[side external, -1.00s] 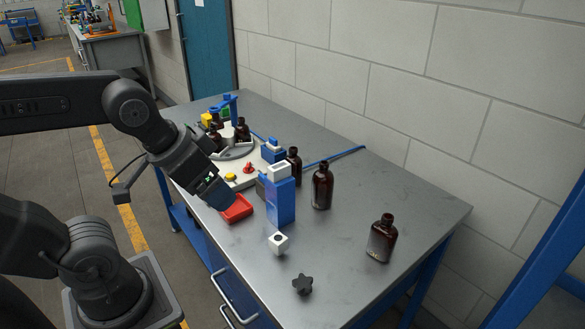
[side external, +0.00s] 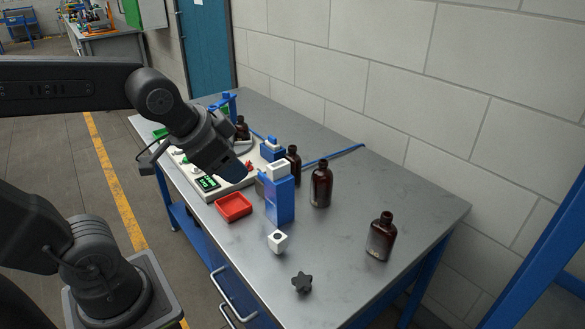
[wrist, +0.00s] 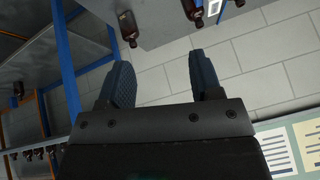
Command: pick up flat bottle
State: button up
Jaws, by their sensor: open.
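A brown bottle with flattened-looking sides (side external: 381,238) stands upright and alone near the right end of the metal table. Two other brown bottles stand further left: a taller round one (side external: 321,186) and one partly hidden behind the blue block (side external: 292,166). My gripper (side external: 236,172) is above the white panel, left of the blue block and well away from the flat-looking bottle. In the wrist view my gripper (wrist: 160,82) has its two blue fingers spread with nothing between them. Brown bottles show at its top, one at upper left (wrist: 128,27); I cannot tell which bottle it is.
A red tray (side external: 234,217), a blue block with a white top (side external: 281,200), a white cube (side external: 278,244) and a black star knob (side external: 301,284) are on the table. Another brown bottle (side external: 243,130) stands at the back. The table around the right-hand bottle is clear.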

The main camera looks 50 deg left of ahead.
jog(key=w+a+r+m+t+y, duration=0.1)
jog(key=w+a+m+t, duration=0.1)
jog(key=w+a+m, duration=0.35)
jog(key=w+a+m+t+y, duration=0.1)
jog(key=w+a+m, duration=0.1)
jog(key=w, duration=0.6)
jog(key=m+t+h, duration=0.4)
jog(key=m+t, duration=0.4)
jog(key=m, duration=1.9)
send_over(295, 146)
jog(key=s, duration=0.2)
jog(key=shift+n, duration=0.25)
jog(key=f, duration=1.4)
jog(key=shift+a+f, duration=0.2)
jog(key=shift+f, duration=0.4)
notch_tip(295, 146, down, 2)
jog(key=shift+f+m+h, duration=0.25)
jog(key=shift+m+h, duration=0.05)
jog(key=shift+m, duration=0.1)
notch_tip(295, 146, down, 4)
jog(key=shift+w+d+f, duration=0.1)
jog(key=shift+w+f, duration=0.05)
jog(key=shift+w, duration=1.3)
jog(key=shift+c, duration=0.4)
grip_shut()
